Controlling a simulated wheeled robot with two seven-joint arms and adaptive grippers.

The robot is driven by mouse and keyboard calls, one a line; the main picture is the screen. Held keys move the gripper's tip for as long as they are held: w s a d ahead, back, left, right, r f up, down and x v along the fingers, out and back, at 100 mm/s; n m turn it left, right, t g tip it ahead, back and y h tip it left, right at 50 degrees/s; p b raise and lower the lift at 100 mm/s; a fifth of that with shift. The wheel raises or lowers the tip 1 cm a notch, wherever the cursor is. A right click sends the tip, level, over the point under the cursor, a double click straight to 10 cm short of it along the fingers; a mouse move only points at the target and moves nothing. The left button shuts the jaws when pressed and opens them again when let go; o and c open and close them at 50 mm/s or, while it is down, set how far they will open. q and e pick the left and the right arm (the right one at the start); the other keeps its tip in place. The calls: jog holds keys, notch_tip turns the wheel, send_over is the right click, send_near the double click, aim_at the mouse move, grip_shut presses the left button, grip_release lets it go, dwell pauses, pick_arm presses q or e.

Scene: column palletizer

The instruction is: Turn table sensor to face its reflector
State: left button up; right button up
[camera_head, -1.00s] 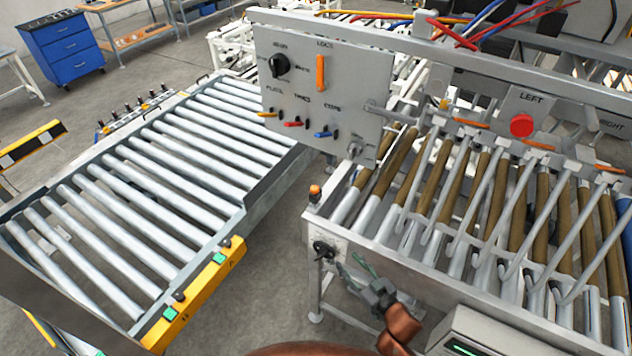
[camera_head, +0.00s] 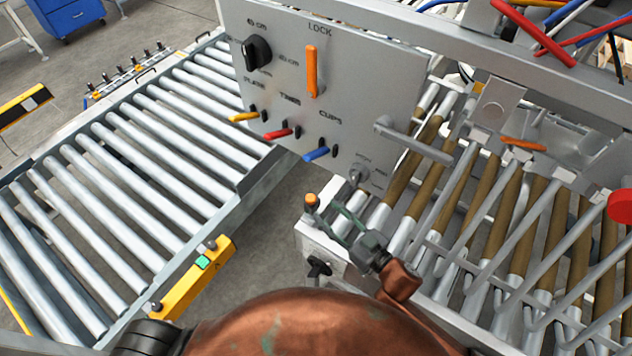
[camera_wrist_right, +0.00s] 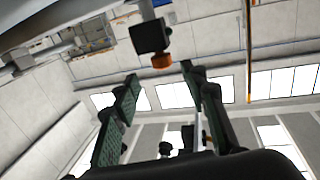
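The table sensor, seemingly the small black post with an orange cap (camera_head: 311,202), stands at the near left corner of the right roller table. In the right wrist view it is a black box with an orange end (camera_wrist_right: 152,42), just beyond the fingertips. My right gripper (camera_head: 328,212) reaches to it from the lower right; whether it touches is unclear. In the wrist view my right gripper (camera_wrist_right: 158,80) has its two green-padded fingers apart with nothing between them. I cannot pick out the reflector for sure. My left gripper is not in view.
A grey control panel (camera_head: 345,85) with a knob, an orange lock lever and coloured switches stands just behind the sensor. A black knob (camera_head: 318,268) sits on the table's front below it. A roller conveyor (camera_head: 120,190) with a yellow end bar (camera_head: 190,285) lies left, across a floor gap.

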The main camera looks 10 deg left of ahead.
aim_at(315, 201)
jog(key=shift+a+r, duration=0.2)
jog(key=shift+a, duration=0.15)
jog(key=x, duration=0.3)
jog(key=shift+w+a+r+p, duration=0.1)
jog(key=shift+w+a+p, duration=0.15)
jog(key=shift+a+p, duration=0.1)
jog(key=shift+x, duration=1.1)
jog(key=shift+w+a, duration=0.15)
jog(key=shift+a, duration=0.05)
jog(key=shift+w+a, duration=0.15)
jog(key=shift+a, duration=0.05)
jog(key=c, duration=1.1)
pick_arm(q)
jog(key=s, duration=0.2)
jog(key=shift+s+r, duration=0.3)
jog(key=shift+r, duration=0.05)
